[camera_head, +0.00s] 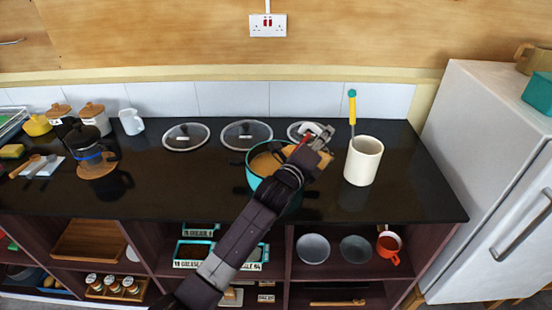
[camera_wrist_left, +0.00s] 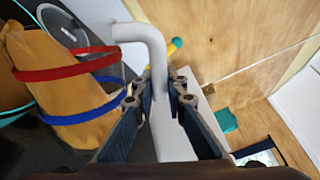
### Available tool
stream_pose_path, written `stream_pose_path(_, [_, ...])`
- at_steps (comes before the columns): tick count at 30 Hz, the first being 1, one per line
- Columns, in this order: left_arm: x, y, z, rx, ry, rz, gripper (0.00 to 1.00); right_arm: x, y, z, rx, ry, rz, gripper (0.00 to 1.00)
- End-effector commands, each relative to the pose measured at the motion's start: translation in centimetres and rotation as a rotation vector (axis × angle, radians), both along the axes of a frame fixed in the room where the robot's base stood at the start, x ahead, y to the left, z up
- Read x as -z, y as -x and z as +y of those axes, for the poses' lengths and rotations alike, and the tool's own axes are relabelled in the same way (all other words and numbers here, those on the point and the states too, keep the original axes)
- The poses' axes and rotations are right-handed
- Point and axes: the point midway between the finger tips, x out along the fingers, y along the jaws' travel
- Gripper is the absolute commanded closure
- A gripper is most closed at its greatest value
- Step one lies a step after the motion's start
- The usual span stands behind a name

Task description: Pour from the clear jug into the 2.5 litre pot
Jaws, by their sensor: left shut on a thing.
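The clear jug (camera_wrist_left: 75,85) fills the left of the left wrist view, with orange-brown contents, a red and a blue band and a white handle (camera_wrist_left: 150,38). My left gripper (camera_wrist_left: 160,88) is shut on that handle. In the head view the gripper (camera_head: 318,142) is above the right side of a teal pot (camera_head: 252,180), and the jug is partly hidden behind it. The pot stands on the dark counter with orange-brown contents inside. I cannot tell whether any stream is falling. My right gripper is not in view.
A cream utensil pot (camera_head: 363,162) with a yellow-handled tool stands close on the right. Glass lids (camera_head: 246,133) lie behind the pot. A black cafetiere (camera_head: 92,147) and a white jug (camera_head: 131,122) stand at left. The counter (camera_head: 170,185) left of the pot is clear.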

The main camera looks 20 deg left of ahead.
Motion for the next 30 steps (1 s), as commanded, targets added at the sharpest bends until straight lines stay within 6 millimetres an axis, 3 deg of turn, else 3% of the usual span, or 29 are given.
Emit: stream_pose_path(30, [-0.82, -0.12, 0.40, 0.001, 0.043, 0.005, 1.00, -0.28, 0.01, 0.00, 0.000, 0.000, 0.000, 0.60])
